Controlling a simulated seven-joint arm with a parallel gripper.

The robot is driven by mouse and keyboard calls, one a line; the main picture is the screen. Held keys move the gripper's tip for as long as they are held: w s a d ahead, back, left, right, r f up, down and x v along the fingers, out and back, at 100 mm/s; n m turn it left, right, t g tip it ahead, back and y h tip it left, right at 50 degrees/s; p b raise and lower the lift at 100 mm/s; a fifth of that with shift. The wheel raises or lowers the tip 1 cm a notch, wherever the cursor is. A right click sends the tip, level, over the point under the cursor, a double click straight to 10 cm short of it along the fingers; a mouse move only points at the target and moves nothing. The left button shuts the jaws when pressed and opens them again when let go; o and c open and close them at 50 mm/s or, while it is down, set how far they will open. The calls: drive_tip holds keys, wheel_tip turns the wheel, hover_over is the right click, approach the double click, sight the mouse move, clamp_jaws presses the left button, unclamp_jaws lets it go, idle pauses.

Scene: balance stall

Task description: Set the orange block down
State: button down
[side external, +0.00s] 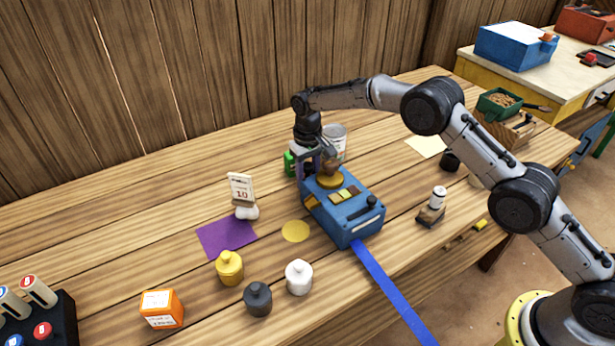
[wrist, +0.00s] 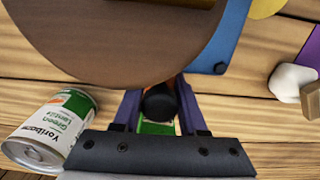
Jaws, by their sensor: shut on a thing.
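An orange block (side external: 162,309) with white labels sits on the table at the front left in the side view, well away from my gripper. My gripper (side external: 312,168) is at the blue scale (side external: 350,222), above its left back end. In the wrist view my gripper's purple fingers (wrist: 160,112) are shut on a dark rounded knob (wrist: 160,100). A large brown round thing (wrist: 120,45) fills the top there; I cannot tell whether the knob is part of it. In the side view a brown thing (side external: 330,163) is over the scale's yellow pan (side external: 329,182).
A tin can (wrist: 50,130) and a green box (side external: 290,163) stand close to my gripper. Yellow (side external: 229,268), grey (side external: 257,299) and white (side external: 299,277) knobbed pieces stand in front. A purple mat (side external: 227,237) and yellow disc (side external: 295,231) lie left of the scale.

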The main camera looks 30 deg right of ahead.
sight(308, 164)
drive_tip(key=shift+f, duration=0.1)
drive_tip(key=shift+c, duration=2.2)
unclamp_jaws()
wheel_tip(308, 164, up, 11)
drive_tip(key=shift+r, duration=0.7)
